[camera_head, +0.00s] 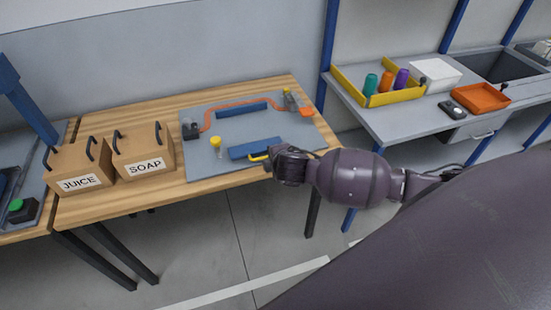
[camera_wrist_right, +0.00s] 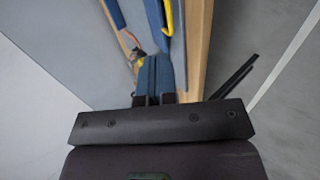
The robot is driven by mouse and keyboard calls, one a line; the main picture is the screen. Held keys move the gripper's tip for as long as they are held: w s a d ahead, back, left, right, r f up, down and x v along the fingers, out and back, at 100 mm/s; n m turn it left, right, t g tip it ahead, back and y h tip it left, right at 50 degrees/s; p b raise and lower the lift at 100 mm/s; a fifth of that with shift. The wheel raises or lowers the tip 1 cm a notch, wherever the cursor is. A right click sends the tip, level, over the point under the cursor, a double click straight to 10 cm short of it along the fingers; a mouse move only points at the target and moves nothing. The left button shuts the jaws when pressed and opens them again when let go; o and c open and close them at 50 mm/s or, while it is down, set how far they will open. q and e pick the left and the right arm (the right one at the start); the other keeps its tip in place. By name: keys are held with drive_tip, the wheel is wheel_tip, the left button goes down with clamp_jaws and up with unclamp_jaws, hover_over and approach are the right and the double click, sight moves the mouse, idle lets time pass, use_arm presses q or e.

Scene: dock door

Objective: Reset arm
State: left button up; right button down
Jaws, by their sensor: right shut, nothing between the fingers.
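My right arm comes in from the right in the head view. Its dark gripper (camera_head: 272,162) is at the front edge of the wooden table, beside the yellow handle (camera_head: 258,157) of a blue bar on the grey board. In the right wrist view the gripper (camera_wrist_right: 153,97) is shut and holds nothing. The yellow handle (camera_wrist_right: 168,18) and blue parts lie beyond it there; whether it touches them I cannot tell. My left gripper is not in view.
Boxes labelled JUICE (camera_head: 80,183) and SOAP (camera_head: 146,166) stand at the table's left. The grey board (camera_head: 205,170) carries an orange track, blue bars and a yellow piece (camera_head: 216,142). At right, a bench holds a yellow-edged tray (camera_head: 348,87) and an orange tray (camera_head: 481,98).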

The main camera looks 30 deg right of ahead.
idle(0.5)
drive_tip(key=s+a+r+m+t+y, duration=0.2)
drive_tip(key=a+r+m+t+y, duration=0.1)
drive_tip(key=a+m+y, duration=0.4)
drive_tip(key=s+d+f+m+h+b, duration=0.1)
drive_tip(key=s+d+f+m+h, duration=0.1)
drive_tip(key=s+f, duration=0.4)
drive_tip(key=s+d+f+m+g+h+b, duration=0.1)
drive_tip(key=s+f+m, duration=0.4)
drive_tip(key=s, duration=0.9)
drive_tip(key=shift+s+d+f+h+b, duration=0.15)
drive_tip(key=shift+d+f+h+b, duration=0.15)
drive_tip(key=shift+d+f+h, duration=0.45)
